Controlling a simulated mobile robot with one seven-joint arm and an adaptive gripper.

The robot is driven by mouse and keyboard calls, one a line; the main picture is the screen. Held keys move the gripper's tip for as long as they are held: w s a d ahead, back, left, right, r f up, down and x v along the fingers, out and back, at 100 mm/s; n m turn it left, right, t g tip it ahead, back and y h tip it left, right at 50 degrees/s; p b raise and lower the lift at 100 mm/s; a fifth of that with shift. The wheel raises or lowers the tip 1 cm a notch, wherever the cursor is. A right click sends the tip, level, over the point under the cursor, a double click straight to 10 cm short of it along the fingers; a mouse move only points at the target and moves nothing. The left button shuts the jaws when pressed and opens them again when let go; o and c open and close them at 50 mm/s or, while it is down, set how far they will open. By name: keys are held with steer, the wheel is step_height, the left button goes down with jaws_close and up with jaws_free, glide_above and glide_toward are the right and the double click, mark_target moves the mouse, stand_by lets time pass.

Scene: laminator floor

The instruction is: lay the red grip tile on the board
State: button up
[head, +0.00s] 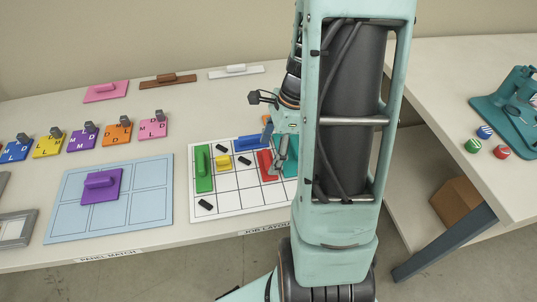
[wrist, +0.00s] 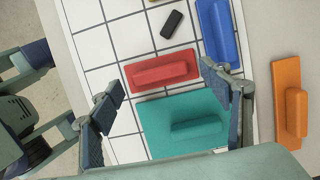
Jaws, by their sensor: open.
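The red grip tile (head: 266,165) lies flat on the white gridded board (head: 235,202), its raised grip bar on top. In the wrist view the red tile (wrist: 150,76) sits between a teal tile (wrist: 160,115) and a black piece, with a blue tile (wrist: 213,30) to its upper right. The head view shows my gripper (head: 280,150) close to the tile, partly hidden by my arm. I cannot tell the exact height of the fingertips.
The board also holds a green tile (head: 203,168), a small yellow piece (head: 223,162) and several black pieces. An orange tile (wrist: 290,110) lies off the board. A light blue panel (head: 140,207) with a purple tile (head: 103,186) is at left. The board's lower cells are mostly bare.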

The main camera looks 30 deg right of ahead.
steer(key=p+v, duration=0.1)
steer(key=v, duration=0.9)
steer(key=shift+r, duration=0.2)
